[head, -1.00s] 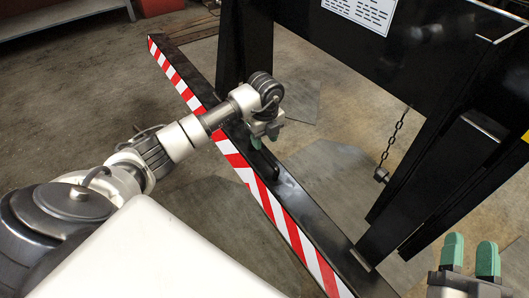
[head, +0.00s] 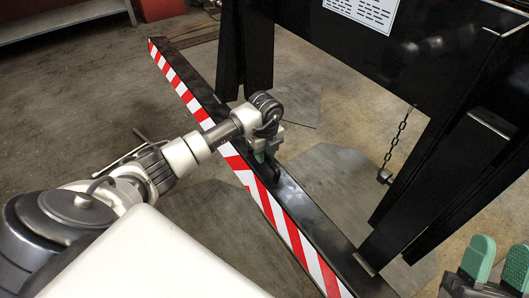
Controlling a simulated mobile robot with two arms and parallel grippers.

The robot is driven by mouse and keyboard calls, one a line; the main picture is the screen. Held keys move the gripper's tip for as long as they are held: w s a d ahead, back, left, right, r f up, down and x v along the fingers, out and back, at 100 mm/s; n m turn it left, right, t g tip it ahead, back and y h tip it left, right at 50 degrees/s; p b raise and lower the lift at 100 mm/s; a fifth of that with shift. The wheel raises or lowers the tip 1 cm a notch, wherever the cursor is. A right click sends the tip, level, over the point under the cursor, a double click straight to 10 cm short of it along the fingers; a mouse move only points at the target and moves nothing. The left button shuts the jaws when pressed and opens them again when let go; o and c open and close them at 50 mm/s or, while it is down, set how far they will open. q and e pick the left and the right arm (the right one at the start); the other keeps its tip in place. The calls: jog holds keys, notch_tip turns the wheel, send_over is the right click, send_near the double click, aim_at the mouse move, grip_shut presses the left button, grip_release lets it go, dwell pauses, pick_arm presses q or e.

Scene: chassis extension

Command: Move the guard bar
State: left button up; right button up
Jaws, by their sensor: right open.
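The guard bar (head: 312,222) is a long black beam with a red and white striped front face. It runs diagonally from the upper left to the lower right, in front of the black frame. My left gripper (head: 262,157) points down at the top of the bar, near its middle, by a dark raised part that looks like a handle (head: 272,172). Its fingers are mostly hidden behind the wrist and against the dark bar, so I cannot tell whether they grip. My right gripper (head: 496,264) is at the lower right corner, its green fingertips apart and empty.
The black frame (head: 400,50) with a white label plate (head: 362,12) stands behind the bar. A chain with a small weight (head: 384,176) hangs from it. The concrete floor (head: 90,110) left of the bar is open. A grey bench (head: 60,20) is at the upper left.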

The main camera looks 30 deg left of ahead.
pick_arm(q)
grip_shut()
jog(key=shift+r, duration=0.1)
jog(key=shift+s+a+r+p, duration=0.25)
jog(key=shift+s+p, duration=0.15)
jog(key=shift+p, duration=0.5)
jog(key=shift+s+a+r+p, duration=0.2)
jog(key=shift+s+r+p, duration=0.05)
jog(key=shift+s+p, duration=0.25)
jog(key=shift+s+a+r+p, duration=0.15)
jog(key=shift+s+r+p, duration=0.05)
jog(key=shift+s+p, duration=0.25)
pick_arm(e)
notch_tip(320, 180, down, 10)
jog(key=w+d+g+h, duration=0.1)
jog(key=w+g+h, duration=0.1)
jog(key=g, duration=0.7)
jog(key=shift+w+f+g+h, duration=0.2)
jog(key=shift+w+g+h, duration=0.2)
jog(key=shift+h, duration=0.2)
jog(key=shift+d, duration=0.1)
